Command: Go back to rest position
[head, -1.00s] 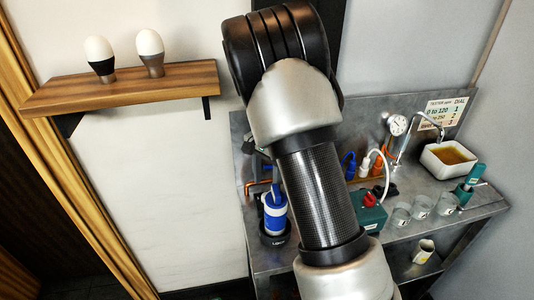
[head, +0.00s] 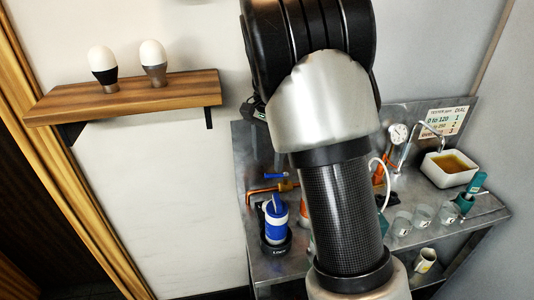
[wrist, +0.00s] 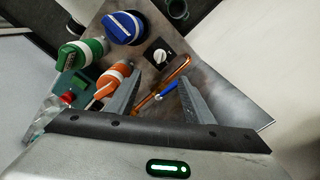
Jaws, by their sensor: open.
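My gripper (wrist: 158,90) is open in the wrist view, its two grey fingers apart with nothing held between them. A copper pipe with a blue handle (wrist: 167,89) shows between and beyond the fingers. In the head view my arm fills the middle and hides part of the metal bench (head: 400,250); the gripper itself is out of that view. The copper pipe (head: 262,189) shows there to the left of my arm.
Blue (wrist: 122,27), green (wrist: 80,52) and orange (wrist: 113,80) canisters stand near the fingers, with a dial knob (wrist: 160,56). A wooden shelf (head: 130,97) holds two bulbs. A white basin (head: 449,168) and several glass cups are at right.

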